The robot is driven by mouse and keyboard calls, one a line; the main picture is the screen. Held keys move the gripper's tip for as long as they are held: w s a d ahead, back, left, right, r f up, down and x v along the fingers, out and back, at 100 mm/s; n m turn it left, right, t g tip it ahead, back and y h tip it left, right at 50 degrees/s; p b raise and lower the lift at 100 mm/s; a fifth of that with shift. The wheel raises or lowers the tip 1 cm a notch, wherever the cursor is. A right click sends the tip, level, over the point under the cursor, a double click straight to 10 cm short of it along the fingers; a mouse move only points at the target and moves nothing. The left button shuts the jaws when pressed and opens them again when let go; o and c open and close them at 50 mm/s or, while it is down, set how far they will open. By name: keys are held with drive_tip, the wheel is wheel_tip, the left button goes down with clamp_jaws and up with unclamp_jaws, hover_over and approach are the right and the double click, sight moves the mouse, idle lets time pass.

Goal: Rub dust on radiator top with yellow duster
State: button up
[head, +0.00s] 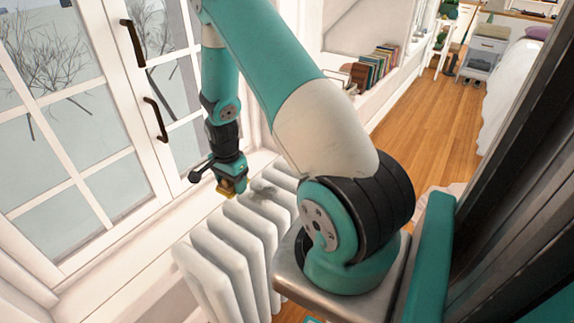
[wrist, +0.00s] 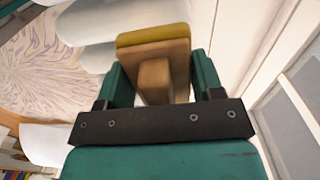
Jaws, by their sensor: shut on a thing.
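The white radiator (head: 226,250) stands below the window, its rounded sections running along the wall. A grey smudge of dust (head: 264,188) lies on its top. My gripper (head: 232,178) points down over the radiator, just left of the dust. It is shut on the yellow duster (head: 231,190). In the wrist view the duster (wrist: 152,36) shows a yellow pad on a wooden block, and my gripper (wrist: 160,78) has a finger on each side of the block. White radiator sections (wrist: 95,22) show behind the pad. I cannot tell whether the pad touches the radiator.
The window (head: 70,110) with dark handles (head: 155,118) is close on the left. A row of books (head: 377,66) sits on a ledge behind the radiator. Open wooden floor (head: 430,110) runs back to a bed (head: 515,85) at the right.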

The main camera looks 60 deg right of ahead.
drive_tip(key=shift+r+p, duration=0.6)
drive_tip(key=shift+r, duration=0.45)
drive_tip(key=shift+a, duration=0.1)
